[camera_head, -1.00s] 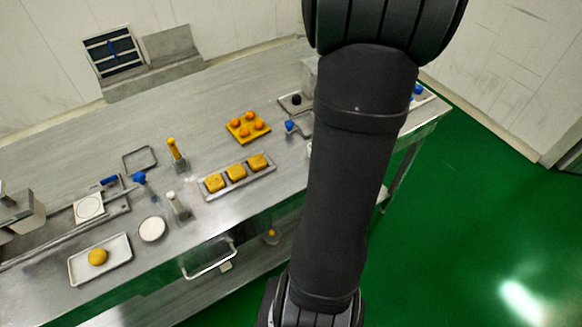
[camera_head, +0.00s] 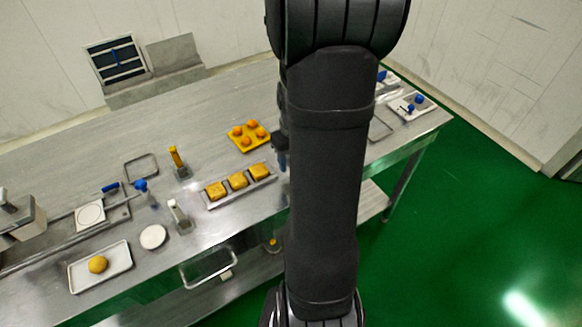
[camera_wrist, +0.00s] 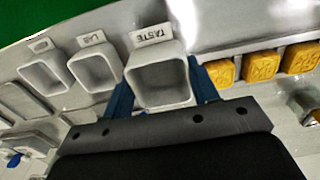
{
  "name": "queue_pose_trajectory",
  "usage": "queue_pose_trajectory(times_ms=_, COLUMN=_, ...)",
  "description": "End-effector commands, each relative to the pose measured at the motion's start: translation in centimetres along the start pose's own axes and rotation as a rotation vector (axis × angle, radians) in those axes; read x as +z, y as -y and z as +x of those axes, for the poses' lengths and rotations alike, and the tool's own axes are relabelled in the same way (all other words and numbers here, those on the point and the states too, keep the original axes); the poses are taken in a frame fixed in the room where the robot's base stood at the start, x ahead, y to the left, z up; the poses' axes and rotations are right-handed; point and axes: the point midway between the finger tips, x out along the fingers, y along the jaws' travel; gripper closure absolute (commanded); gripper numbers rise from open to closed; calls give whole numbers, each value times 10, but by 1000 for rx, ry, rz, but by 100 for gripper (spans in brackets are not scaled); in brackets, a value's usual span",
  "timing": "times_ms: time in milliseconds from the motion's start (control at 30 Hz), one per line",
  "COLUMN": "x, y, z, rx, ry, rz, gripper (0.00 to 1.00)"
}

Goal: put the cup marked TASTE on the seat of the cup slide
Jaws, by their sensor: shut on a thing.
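The cup marked TASTE (camera_wrist: 162,72) is a pale square cup in the wrist view, its label on a tab at the rim. My gripper (camera_wrist: 162,88) is shut on it, one blue finger on each side. In the head view my gripper's blue fingertips (camera_head: 282,160) show just right of the tray of square cakes; the cup is hidden there behind my arm. At the left of the table, a square white plate with a round mark (camera_head: 89,214) sits on rails; I cannot tell whether this is the cup slide's seat.
A cup marked LAB (camera_wrist: 95,70) and another pale cup (camera_wrist: 43,75) stand left of the held cup in the wrist view. A yellow tray (camera_head: 240,145) of round pieces, a cake tray (camera_head: 213,204) and upright tools (camera_head: 178,160) occupy the table.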

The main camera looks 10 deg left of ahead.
Motion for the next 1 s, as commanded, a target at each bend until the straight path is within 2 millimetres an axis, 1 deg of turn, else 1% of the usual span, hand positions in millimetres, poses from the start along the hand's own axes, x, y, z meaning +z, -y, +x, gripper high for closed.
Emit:
queue_pose_trajectory(times_ms=33, x=-4, y=3, z=3, rx=0, ry=1, rz=-2, gripper=72)
queue_pose_trajectory(times_ms=167, x=-8, y=5, z=9, rx=-1, ry=1, rz=0, gripper=72)
queue_pose_trajectory(times_ms=300, x=-7, y=5, z=29, rx=-2, ry=4, rz=1, gripper=72)
queue_pose_trajectory(times_ms=433, x=-7, y=5, z=43, rx=-1, ry=2, rz=1, gripper=72)
queue_pose_trajectory(times_ms=867, x=-7, y=4, z=49, rx=0, ry=0, rz=1, gripper=72)
queue_pose_trajectory(times_ms=900, x=-7, y=4, z=48, rx=0, ry=-1, rz=1, gripper=40)
queue_pose_trajectory(times_ms=967, x=-7, y=4, z=48, rx=0, ry=-1, rz=1, gripper=28)
queue_pose_trajectory(times_ms=1000, x=-7, y=4, z=48, rx=0, ry=0, rz=1, gripper=24)
